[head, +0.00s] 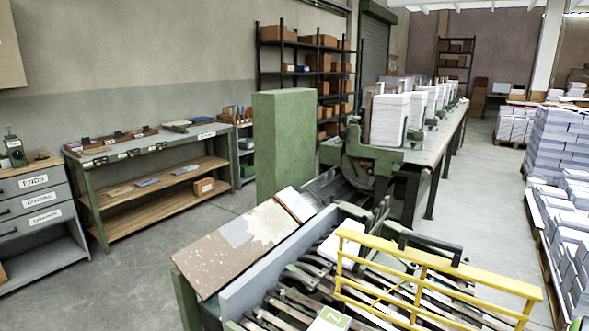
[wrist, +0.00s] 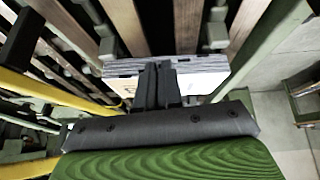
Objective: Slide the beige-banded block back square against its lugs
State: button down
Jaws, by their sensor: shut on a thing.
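In the wrist view, my gripper (wrist: 157,88) has its dark fingers close together at the near edge of a flat, layered white and grey block (wrist: 205,78). The fingers are shut on this block, and they hide its middle. The block lies across the slats of the machine bed. A small orange-beige patch shows on its left part, but I cannot clearly make out a whole band. I cannot tell whether it sits square or touches lugs. In the head view, a white block (head: 340,243) lies on the slatted bed behind the yellow rail; my gripper is not clearly visible there.
A yellow guard rail (head: 420,283) runs along the slatted bed and shows at the left of the wrist view (wrist: 40,92). A brown and grey sloping cover (head: 235,240) flanks the bed. Stacks of paper (head: 565,150) stand at the right. Open floor lies at left.

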jog(key=shift+s+a+f+g, duration=0.15)
jog(key=shift+s+a+f, duration=0.1)
jog(key=shift+f, duration=0.35)
jog(key=shift+s+a+f+g, duration=0.15)
jog(key=shift+s+a+f, duration=0.1)
jog(key=shift+f, duration=0.3)
jog(key=shift+s+d, duration=0.2)
jog(key=shift+d, duration=0.3)
jog(key=w+a+r+m+h+p, duration=0.1)
jog(key=a+r+p, duration=0.3)
jog(key=r, duration=0.7)
jog(key=a+r+m+h+p, duration=0.1)
jog(key=a+r+m+p, duration=0.2)
jog(key=r, duration=0.7)
jog(key=s+a+r+m+h+p, duration=0.1)
jog(key=s+a+r+p, duration=0.25)
jog(key=a+r, duration=0.5)
jog(key=s+a+r+m+t+h+p, duration=0.1)
jog(key=s+a+r+m, duration=0.2)
jog(key=s, duration=0.4)
jog(key=s+a+r+m+t+p, duration=0.1)
jog(key=s+a+r+m+p, duration=0.1)
jog(key=s+r, duration=0.3)
jog(key=s+a+m, duration=0.1)
jog(key=s, duration=0.1)
jog(key=shift+s+h, duration=0.3)
jog(key=shift+h, duration=0.1)
